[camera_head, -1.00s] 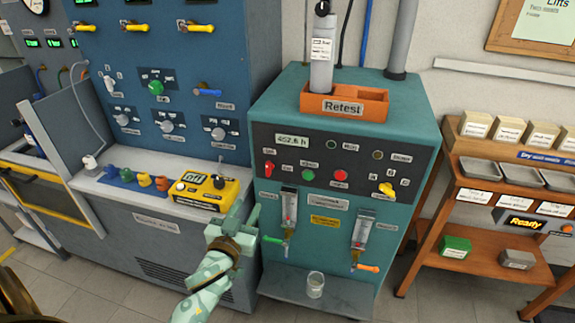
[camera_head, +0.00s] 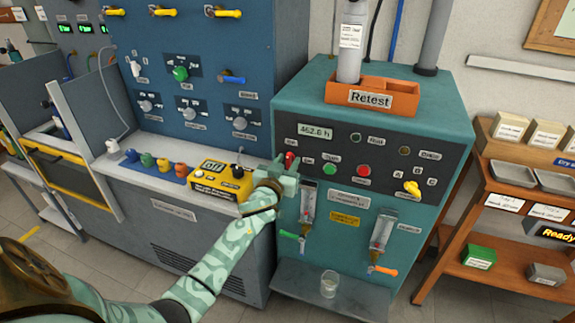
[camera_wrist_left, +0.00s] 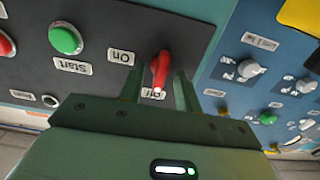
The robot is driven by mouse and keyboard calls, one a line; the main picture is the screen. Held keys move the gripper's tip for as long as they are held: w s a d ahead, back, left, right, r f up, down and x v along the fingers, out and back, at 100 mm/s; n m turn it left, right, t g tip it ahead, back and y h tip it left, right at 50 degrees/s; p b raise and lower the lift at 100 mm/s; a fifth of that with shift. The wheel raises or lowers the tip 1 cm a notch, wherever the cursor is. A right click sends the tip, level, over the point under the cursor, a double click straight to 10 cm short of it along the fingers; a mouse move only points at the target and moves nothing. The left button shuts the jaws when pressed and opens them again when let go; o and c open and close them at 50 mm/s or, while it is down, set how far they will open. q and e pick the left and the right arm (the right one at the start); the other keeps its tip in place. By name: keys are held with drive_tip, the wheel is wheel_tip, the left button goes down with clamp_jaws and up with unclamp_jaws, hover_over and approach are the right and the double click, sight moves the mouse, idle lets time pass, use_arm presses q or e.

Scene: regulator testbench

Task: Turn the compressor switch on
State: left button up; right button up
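The compressor switch is a red lever (camera_head: 290,158) on the dark panel of the teal cabinet, partly hidden by my left gripper (camera_head: 285,172) in the head view. In the left wrist view the red lever (camera_wrist_left: 160,70) lies between the two fingers of the left gripper (camera_wrist_left: 160,90). The fingers stand apart on either side of it, with a gap visible, so the gripper is open. The "On" label (camera_wrist_left: 121,57) is to the left of the lever. Another label below it is partly covered. I cannot tell whether a finger touches the lever. My right gripper is out of view.
A green button (camera_head: 329,169), a red button (camera_head: 364,170) and a yellow knob (camera_head: 412,187) share the panel. A yellow box (camera_head: 222,182) sits on the grey bench just left. An orange Retest tray (camera_head: 405,99) is on top. A glass (camera_head: 329,284) stands below.

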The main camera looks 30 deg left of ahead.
use_arm(q)
drive_tip(key=shift+w, duration=0.1)
clamp_jaws()
idle(0.3)
drive_tip(key=m, duration=0.8)
drive_tip(key=shift+d+f+m, duration=0.1)
drive_tip(key=shift+d+m, duration=0.05)
drive_tip(key=shift+m, duration=0.15)
drive_tip(key=m, duration=0.4)
drive_tip(key=shift+f+m, duration=0.1)
drive_tip(key=shift+m, duration=0.2)
drive_tip(key=m, duration=0.4)
drive_tip(key=shift+d+f+m, duration=0.1)
drive_tip(key=shift+m, duration=0.2)
